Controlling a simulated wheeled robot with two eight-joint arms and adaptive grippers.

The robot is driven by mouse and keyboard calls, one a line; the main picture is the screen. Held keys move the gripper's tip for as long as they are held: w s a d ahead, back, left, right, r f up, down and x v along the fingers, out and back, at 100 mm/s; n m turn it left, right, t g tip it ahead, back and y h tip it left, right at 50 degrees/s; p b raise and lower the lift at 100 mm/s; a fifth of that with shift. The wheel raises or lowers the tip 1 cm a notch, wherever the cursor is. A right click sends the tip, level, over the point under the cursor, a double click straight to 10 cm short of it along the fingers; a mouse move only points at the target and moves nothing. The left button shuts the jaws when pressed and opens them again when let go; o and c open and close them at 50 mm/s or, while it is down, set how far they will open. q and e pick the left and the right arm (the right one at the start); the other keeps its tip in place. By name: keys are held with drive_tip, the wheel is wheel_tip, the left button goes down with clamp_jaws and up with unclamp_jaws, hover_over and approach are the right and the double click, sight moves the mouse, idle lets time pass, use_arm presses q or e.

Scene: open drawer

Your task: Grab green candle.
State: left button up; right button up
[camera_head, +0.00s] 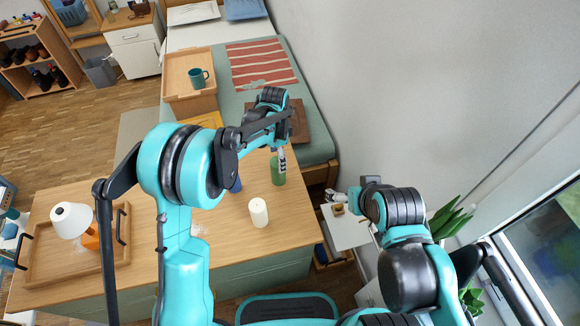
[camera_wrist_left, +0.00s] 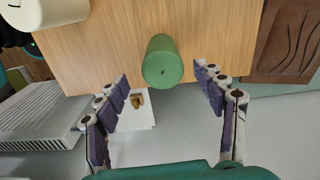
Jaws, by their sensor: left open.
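The green candle (camera_head: 278,174) stands upright on the wooden table, near its right edge. My left gripper (camera_head: 282,160) is just above it in the head view and partly covers it. In the left wrist view the green candle (camera_wrist_left: 162,62) lies centred between the two spread fingers of my left gripper (camera_wrist_left: 161,78), with a gap on both sides. That gripper is open and empty. My right gripper (camera_head: 335,202) is off to the right, beyond the table edge; its fingers are too small to read.
A white candle (camera_head: 258,212) stands close in front of the green one. A blue object (camera_head: 236,186) is partly hidden by my left arm. The table's front right is clear.

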use_arm(q)
wheel_tip(320, 180, down, 3)
drive_tip(key=shift+a+r+b, duration=0.1)
drive_tip(key=shift+b, duration=0.35)
drive_tip(key=f+b, duration=0.1)
drive_tip(key=f, duration=0.1)
drive_tip(key=f+b, duration=0.1)
drive_tip(key=f, duration=0.2)
drive_tip(key=shift+w, duration=0.2)
drive_tip(key=shift+r, duration=0.1)
drive_tip(key=c, duration=1.5)
